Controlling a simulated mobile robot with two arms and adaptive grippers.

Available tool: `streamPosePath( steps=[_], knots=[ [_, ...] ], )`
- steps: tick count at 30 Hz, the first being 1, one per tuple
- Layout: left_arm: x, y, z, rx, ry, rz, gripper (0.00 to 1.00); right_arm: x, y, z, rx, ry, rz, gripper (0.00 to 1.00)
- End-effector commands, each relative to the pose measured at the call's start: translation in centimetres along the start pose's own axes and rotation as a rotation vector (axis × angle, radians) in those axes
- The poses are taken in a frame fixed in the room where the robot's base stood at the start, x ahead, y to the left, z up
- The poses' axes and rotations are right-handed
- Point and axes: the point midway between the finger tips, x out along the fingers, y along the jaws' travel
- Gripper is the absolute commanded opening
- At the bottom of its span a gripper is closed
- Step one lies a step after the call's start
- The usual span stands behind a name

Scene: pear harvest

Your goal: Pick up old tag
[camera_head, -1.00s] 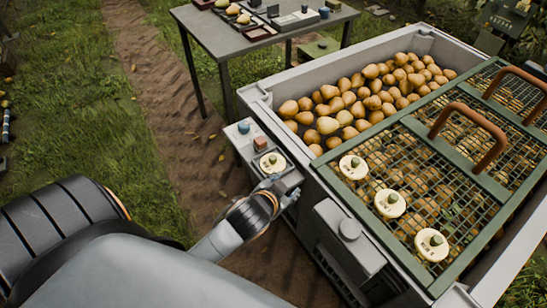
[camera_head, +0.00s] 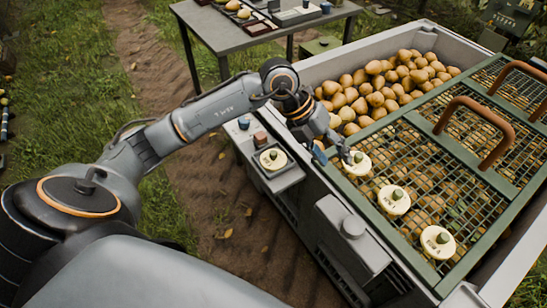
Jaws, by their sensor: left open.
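A similar tag (camera_head: 273,159) sits on the grey side shelf (camera_head: 285,182) of the bin. I cannot tell from the markings which is the old one. My left gripper (camera_head: 340,156) is open, just beside and above the far tag, its fingertips close to the knob. Whether they touch it is unclear. My right gripper is out of view.
The large grey bin (camera_head: 300,73) holds many pears (camera_head: 375,90). The green mesh lid (camera_head: 455,165) has brown arched handles (camera_head: 478,125) standing up. A grey table (camera_head: 235,45) with small items stands behind. A dirt path runs left of the bin.

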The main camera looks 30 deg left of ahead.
Motion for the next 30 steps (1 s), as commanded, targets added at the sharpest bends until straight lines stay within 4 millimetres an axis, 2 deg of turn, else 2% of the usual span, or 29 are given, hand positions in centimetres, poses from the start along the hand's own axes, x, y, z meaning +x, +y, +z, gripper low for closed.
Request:
streamPosePath(
  steps=[1,4,6,10,14,24,30],
  knots=[
    [-1.7,3.1,1.4,-0.024,-0.021,0.147,0.5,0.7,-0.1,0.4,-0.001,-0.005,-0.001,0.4],
    [-5.0,8.1,3.0,-0.094,-0.052,0.386,0.5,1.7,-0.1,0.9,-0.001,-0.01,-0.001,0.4],
    [-7.2,10.5,3.6,-0.141,-0.072,0.505,0.5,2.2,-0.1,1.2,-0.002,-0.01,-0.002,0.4],
    [-9.4,12.8,4.0,-0.196,-0.092,0.622,0.5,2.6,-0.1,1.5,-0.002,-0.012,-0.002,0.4],
    [-8.7,14.1,4.0,-0.209,-0.092,0.646,0.5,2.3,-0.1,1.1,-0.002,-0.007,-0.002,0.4],
    [-3.7,17.6,4.1,-0.206,-0.091,0.639,0.5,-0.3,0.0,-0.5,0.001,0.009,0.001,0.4],
    [-2.6,18.5,4.2,-0.204,-0.092,0.64,0.5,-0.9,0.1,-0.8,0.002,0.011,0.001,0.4]
  ],
)
